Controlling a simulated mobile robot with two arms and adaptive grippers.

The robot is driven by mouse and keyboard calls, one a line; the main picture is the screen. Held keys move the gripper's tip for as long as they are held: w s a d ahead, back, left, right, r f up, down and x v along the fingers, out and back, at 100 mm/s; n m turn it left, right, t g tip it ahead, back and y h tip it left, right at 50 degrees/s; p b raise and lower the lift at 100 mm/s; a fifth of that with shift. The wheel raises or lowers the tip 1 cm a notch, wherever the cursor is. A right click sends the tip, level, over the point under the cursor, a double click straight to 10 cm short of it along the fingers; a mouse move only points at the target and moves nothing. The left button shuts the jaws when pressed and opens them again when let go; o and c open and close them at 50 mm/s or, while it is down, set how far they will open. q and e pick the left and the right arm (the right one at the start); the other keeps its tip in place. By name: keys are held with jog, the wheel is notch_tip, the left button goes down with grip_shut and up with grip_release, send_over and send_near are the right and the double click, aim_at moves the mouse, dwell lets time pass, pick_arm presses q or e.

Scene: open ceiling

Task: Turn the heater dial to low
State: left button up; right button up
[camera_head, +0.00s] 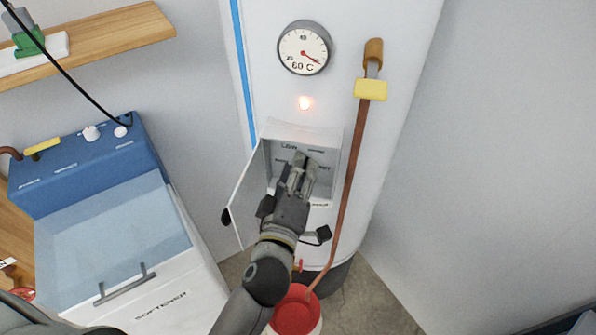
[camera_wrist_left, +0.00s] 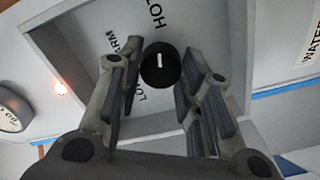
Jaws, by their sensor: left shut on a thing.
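The white heater (camera_head: 400,60) has a recessed control box with its small door (camera_head: 243,205) swung open to the left. The heater dial (camera_wrist_left: 160,65) is a round black knob with a white line that stands upright in the left wrist view. Around it I read HOT above, WARM at the left and LOW at the lower left. I cannot tell which end of the line is the pointer. My left gripper (camera_head: 300,167) reaches into the box and is shut on the dial, with fingers on both sides. It largely hides the dial in the head view. My right gripper is out of view.
A round gauge (camera_head: 304,48) and a glowing lamp (camera_head: 305,103) are above the box. A blue and white softener (camera_head: 95,165) stands left. Floor shows at lower right.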

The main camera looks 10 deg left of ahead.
pick_arm(q)
jog(key=shift+n+p, duration=0.65)
jog(key=shift+n, duration=0.25)
jog(key=n, duration=1.7)
jog(key=n+p, duration=0.1)
jog(key=n, duration=0.7)
jog(key=shift+d+f+n, duration=0.1)
jog(key=shift+f+n, duration=0.15)
jog(key=shift+n, duration=0.15)
